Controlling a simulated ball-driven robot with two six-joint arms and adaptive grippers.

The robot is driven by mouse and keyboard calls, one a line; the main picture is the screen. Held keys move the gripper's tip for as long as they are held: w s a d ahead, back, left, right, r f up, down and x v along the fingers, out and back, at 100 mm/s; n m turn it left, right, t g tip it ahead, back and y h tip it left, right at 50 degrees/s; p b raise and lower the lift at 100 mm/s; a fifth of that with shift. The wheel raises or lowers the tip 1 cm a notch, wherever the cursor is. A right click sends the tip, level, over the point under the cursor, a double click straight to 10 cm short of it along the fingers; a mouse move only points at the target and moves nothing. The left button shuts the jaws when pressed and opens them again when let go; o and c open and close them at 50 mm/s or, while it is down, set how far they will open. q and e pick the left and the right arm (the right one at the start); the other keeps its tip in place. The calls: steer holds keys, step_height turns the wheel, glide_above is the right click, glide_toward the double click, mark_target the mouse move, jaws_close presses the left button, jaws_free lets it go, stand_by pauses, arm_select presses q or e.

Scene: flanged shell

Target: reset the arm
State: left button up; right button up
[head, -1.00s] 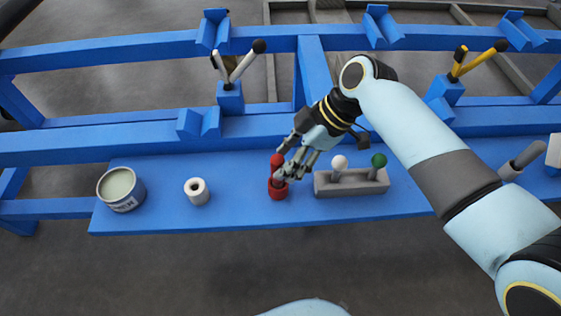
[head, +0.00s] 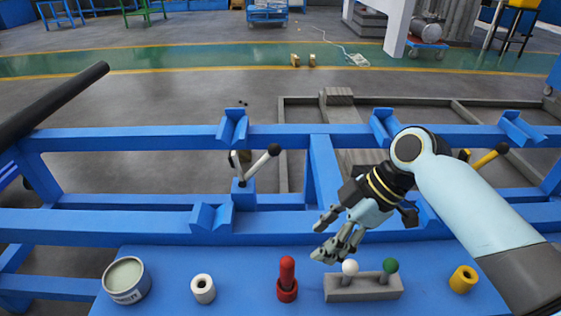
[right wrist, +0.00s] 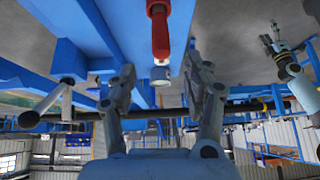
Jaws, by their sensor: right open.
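My right gripper (head: 319,241) is open and empty above the far edge of the blue shelf (head: 245,290). Its two fingers stand apart in the right wrist view (right wrist: 165,80), with nothing between them. A red handle (head: 287,270) stands upright in a red round base (head: 287,291) on the shelf, below and left of the gripper and apart from it. The red handle also shows at the top of the right wrist view (right wrist: 160,35). My left gripper (right wrist: 271,40) shows small at the right of that view; its opening is unclear.
A grey block (head: 362,288) with white and green knobs, a yellow cylinder (head: 463,279), a white ring (head: 203,289) and a can (head: 127,280) stand on the shelf. Blue rails (head: 270,135) with V-shaped rests and lever handles (head: 262,163) lie behind. The right forearm covers part of the rails.

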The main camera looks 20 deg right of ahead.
steer(key=s+d+f+m+g+h, duration=0.1)
steer(key=s+d+f+m, duration=0.15)
steer(key=s+f, duration=0.7)
steer(key=s+d+f+m+g+h, duration=0.1)
steer(key=s+f+m+g, duration=0.15)
steer(key=s+f, duration=0.7)
steer(key=s+d+f+m+t+h, duration=0.1)
steer(key=s+d+f+m, duration=0.3)
steer(key=s+f, duration=0.4)
steer(key=s+d+f+m+t+h, duration=0.1)
steer(key=s+d+f+m+h, duration=0.3)
steer(key=s+f, duration=0.4)
steer(key=s+m, duration=0.1)
steer(key=s, duration=0.2)
steer(key=shift+d+t, duration=0.15)
steer(key=shift+t, duration=0.2)
